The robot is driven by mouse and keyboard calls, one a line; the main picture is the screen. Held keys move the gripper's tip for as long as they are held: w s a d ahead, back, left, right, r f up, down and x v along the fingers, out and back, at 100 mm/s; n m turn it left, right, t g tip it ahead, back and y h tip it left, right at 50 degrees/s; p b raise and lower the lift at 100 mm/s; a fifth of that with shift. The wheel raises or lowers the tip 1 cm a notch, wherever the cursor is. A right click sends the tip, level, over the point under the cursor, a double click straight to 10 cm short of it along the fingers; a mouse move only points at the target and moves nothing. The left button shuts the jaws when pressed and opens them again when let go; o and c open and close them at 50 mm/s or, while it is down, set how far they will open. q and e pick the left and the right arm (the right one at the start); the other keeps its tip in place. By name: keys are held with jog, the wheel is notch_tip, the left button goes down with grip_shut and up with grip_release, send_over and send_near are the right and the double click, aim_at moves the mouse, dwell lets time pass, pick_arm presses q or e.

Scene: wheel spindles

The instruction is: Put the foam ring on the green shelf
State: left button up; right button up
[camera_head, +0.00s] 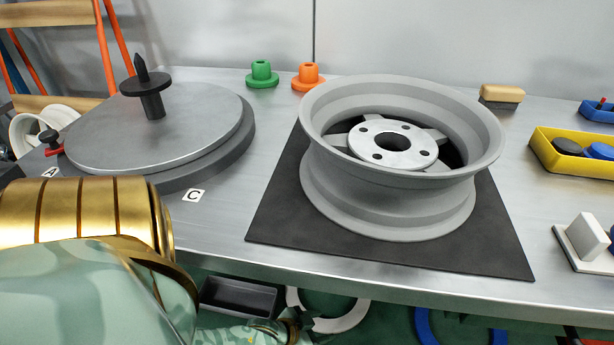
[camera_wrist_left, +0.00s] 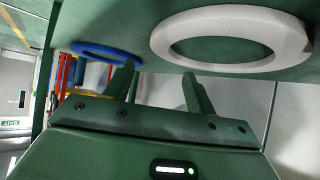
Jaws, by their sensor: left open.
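The white ring, which looks like the foam ring (camera_head: 348,318), lies on the green shelf (camera_head: 385,322) below the bench's front edge. The bench edge hides part of it in the head view. In the left wrist view the ring (camera_wrist_left: 295,38) appears flat against the green surface (camera_wrist_left: 135,22). My left gripper (camera_wrist_left: 156,72) is open, its two fingers apart with nothing between them. Its fingertips are close to one side of the ring; I cannot tell whether they touch. In the head view my left arm reaches down past the bench edge. My right gripper is not in view.
A blue ring (camera_wrist_left: 78,47) lies on the shelf beside the white one. A black tray (camera_head: 240,297) is below the bench edge. On the bench are a grey wheel rim (camera_head: 400,215) on a black mat (camera_head: 275,225), a round turntable (camera_head: 190,125) and a yellow bin (camera_head: 575,168).

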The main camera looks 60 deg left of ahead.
pick_arm(q)
jog(key=s+d+r+m+g+y, duration=0.1)
jog(key=s+m+g, duration=0.1)
jog(key=s, duration=0.7)
jog(key=s+d+r+m+g+y, duration=0.1)
jog(key=s+d+r+m+g, duration=0.1)
jog(key=s+g, duration=0.3)
jog(key=s+d+r+m+g, duration=0.2)
jog(key=s+m+g, duration=0.1)
jog(key=s, duration=1.1)
jog(key=shift+y+p, duration=0.35)
jog(key=shift+y, duration=0.05)
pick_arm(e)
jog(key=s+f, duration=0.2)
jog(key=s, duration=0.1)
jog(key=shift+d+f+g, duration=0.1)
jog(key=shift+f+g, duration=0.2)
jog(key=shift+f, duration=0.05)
pick_arm(q)
jog(key=shift+c, duration=0.4)
